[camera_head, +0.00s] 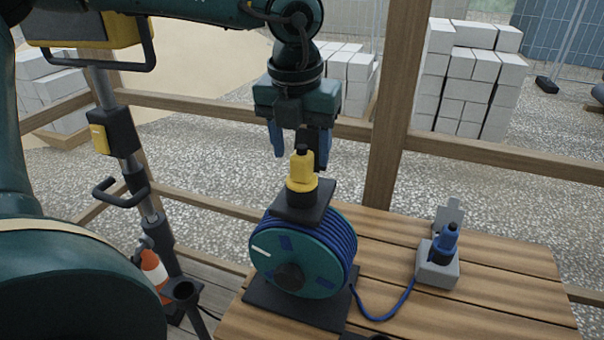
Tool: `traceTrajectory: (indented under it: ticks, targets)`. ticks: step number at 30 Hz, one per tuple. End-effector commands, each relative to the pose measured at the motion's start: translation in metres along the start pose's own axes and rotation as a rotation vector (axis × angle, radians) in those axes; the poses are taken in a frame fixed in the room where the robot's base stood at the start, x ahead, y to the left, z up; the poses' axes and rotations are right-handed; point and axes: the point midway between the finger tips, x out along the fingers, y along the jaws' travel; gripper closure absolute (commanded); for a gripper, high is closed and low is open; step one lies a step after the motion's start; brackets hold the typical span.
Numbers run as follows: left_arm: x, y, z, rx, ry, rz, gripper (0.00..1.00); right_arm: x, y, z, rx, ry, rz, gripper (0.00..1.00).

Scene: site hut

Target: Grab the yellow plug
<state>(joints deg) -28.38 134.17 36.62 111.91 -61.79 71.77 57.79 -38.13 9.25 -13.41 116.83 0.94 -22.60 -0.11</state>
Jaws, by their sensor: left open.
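The yellow plug (301,172) stands upright on the black top plate of the cable reel (302,254), with its black tip pointing up. My left gripper (299,150) points down over the reel. Its blue-tipped fingers are apart, on either side of the plug's upper part in this view. I cannot tell from this view how deep the plug sits between them. The gripper holds nothing that I can see. My right gripper is not in view.
The reel's blue cable runs to a grey socket box (438,266) with a blue plug in it, on the wooden table (500,290). A tripod pole (130,165) stands at left. Wooden rails (480,150) and a post (398,100) are behind the table.

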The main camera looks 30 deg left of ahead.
Motion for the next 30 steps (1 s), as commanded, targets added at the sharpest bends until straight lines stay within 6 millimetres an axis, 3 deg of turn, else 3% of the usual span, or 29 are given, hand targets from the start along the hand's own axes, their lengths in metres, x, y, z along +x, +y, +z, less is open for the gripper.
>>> traceTrajectory:
  ticks: [4, 11, 30]
  targets:
    - [0.014, 0.000, -0.001, 0.000, 0.001, -0.001, 0.44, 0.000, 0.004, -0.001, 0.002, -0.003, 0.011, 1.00]
    - [0.016, 0.000, -0.001, -0.001, -0.002, -0.001, 0.44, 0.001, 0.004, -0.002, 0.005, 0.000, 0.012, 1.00]
    - [0.016, 0.000, 0.000, -0.001, -0.002, -0.001, 0.95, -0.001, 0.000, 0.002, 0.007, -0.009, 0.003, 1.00]
